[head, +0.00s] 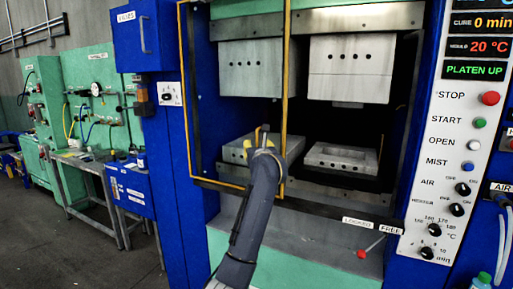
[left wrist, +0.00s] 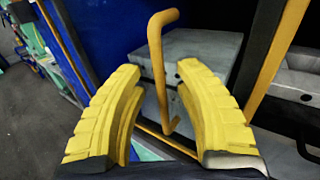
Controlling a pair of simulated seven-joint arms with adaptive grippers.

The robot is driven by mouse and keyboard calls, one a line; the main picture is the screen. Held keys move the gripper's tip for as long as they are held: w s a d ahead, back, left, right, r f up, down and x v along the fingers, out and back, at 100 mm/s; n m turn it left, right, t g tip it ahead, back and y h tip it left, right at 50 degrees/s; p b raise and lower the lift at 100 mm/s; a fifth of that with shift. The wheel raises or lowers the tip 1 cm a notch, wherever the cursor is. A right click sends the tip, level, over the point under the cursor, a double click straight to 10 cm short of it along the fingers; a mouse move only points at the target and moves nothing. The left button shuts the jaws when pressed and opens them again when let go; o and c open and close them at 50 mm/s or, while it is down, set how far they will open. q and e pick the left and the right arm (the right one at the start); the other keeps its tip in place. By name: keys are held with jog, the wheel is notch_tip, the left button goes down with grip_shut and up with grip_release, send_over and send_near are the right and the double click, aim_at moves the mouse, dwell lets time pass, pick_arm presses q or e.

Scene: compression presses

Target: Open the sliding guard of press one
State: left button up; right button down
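The sliding guard (head: 187,90) of the press is a yellow-edged frame across the left half of the press opening in the head view. Its yellow bar handle (left wrist: 158,70) shows in the left wrist view, bent at the top and running down between my fingers. My left gripper (head: 263,138) is at the guard's right edge in the head view, largely hiding the handle there. In the left wrist view its yellow fingers (left wrist: 158,72) are open, one on each side of the handle, with visible gaps. My right gripper is in neither view.
Behind the guard are the grey upper blocks (head: 349,70) and lower blocks (head: 342,158). A red-knobbed lever (head: 361,254) sits below, by the LOCKED and FREE labels. The control panel (head: 445,180) stands at right; its display reads PLATEN UP. A green bench (head: 95,110) stands at left.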

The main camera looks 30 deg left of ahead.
pick_arm(q)
jog(key=v, duration=1.2)
dwell(0.4)
